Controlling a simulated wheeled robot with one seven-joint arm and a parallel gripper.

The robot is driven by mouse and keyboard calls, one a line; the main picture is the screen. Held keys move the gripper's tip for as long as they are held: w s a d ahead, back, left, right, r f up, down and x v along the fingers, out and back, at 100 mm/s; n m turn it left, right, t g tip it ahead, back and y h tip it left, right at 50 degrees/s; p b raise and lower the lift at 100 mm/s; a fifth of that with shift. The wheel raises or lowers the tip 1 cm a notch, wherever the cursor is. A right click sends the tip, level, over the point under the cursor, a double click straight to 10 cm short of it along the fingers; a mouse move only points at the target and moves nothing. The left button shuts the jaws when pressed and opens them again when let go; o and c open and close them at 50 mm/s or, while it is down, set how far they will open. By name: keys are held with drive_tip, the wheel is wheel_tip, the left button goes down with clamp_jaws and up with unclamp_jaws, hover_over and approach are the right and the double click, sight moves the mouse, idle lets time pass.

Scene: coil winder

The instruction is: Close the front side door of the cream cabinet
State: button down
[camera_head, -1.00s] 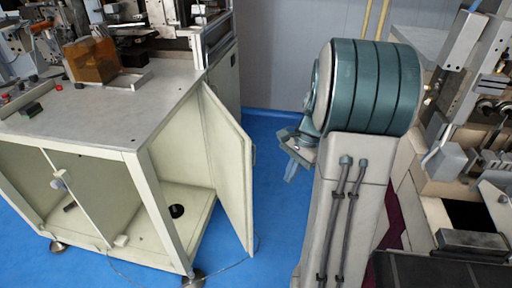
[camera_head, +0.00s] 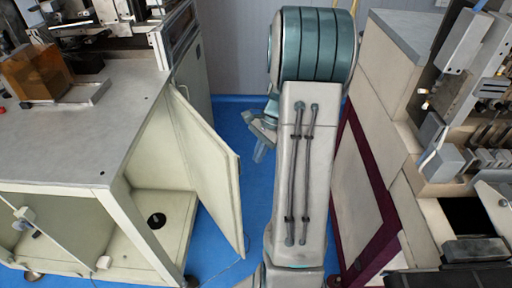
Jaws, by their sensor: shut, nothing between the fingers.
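The cream cabinet (camera_head: 82,148) stands at the left with a grey worktop. Its side door (camera_head: 207,170) is swung open on its far edge and juts toward the middle of the view, leaving the side opening uncovered. My gripper (camera_head: 260,150) is partly hidden behind my grey and teal arm. It is shut and empty, a little to the right of the door's outer face, and appears apart from it.
A cream machine with a dark red frame (camera_head: 385,240) stands close on the right of my arm. Blue floor (camera_head: 225,268) shows in the gap. An orange block (camera_head: 34,72) sits on the worktop.

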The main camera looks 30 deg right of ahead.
drive_tip(key=a+f, duration=0.5)
drive_tip(key=a, duration=0.1)
drive_tip(key=shift+s, duration=0.2)
drive_tip(key=shift+f, duration=0.1)
